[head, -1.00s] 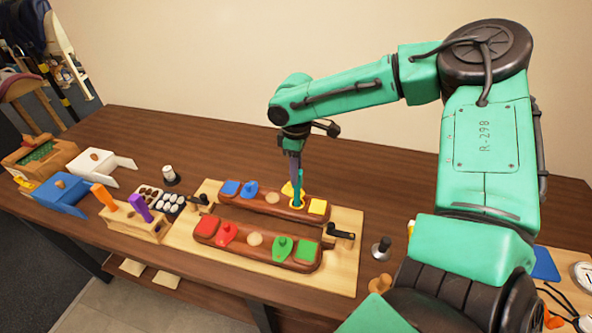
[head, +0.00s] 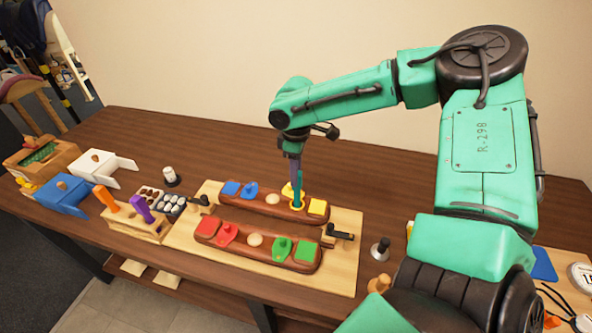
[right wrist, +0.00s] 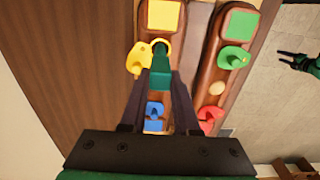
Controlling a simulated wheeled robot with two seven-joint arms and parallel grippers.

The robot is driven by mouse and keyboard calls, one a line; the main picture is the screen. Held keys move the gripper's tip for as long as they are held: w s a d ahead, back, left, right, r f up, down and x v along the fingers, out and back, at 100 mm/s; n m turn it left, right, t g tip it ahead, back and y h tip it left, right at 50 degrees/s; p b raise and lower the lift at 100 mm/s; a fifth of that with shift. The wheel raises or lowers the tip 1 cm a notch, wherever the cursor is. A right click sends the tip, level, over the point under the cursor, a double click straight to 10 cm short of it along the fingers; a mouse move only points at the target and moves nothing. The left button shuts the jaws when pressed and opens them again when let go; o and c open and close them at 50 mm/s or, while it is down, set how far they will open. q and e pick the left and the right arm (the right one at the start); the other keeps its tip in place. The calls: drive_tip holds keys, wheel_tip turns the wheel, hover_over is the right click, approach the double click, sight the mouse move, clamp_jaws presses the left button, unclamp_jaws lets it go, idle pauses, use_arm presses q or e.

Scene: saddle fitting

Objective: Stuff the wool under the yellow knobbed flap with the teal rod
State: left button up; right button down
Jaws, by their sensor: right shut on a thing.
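My right gripper (head: 294,166) is shut on the teal rod (head: 298,194) and holds it upright over the back brown bar (head: 258,210). In the right wrist view my gripper (right wrist: 161,86) grips the teal rod (right wrist: 160,65), whose far end points into a yellow ring (right wrist: 164,42). The yellow knobbed flap (right wrist: 138,62) lies beside that ring, and in the head view the flap (head: 288,190) is partly behind the rod. A small dark and green shape, probably my left gripper (right wrist: 298,62), shows over the floor in the right wrist view.
The front bar (head: 257,243) carries red and green flaps and lies parallel on the pale board (head: 345,270). A black-handled clamp (head: 340,233) stands at its right end. A wooden rack (head: 137,224) with orange and purple handles is at left. The table behind is clear.

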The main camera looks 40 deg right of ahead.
drive_tip(key=shift+s+f, duration=0.1)
drive_tip(key=shift+f, duration=0.05)
drive_tip(key=r+p, duration=0.2)
drive_tip(key=shift+w+r+p, duration=0.2)
drive_tip(key=shift+r+p, duration=0.15)
wheel_tip(320, 180, up, 2)
drive_tip(key=shift+s+r+p, duration=0.1)
drive_tip(key=shift+r+p, duration=0.1)
drive_tip(key=shift+p, duration=0.8)
wheel_tip(320, 180, up, 3)
drive_tip(key=p, duration=0.3)
drive_tip(key=shift+r, duration=0.1)
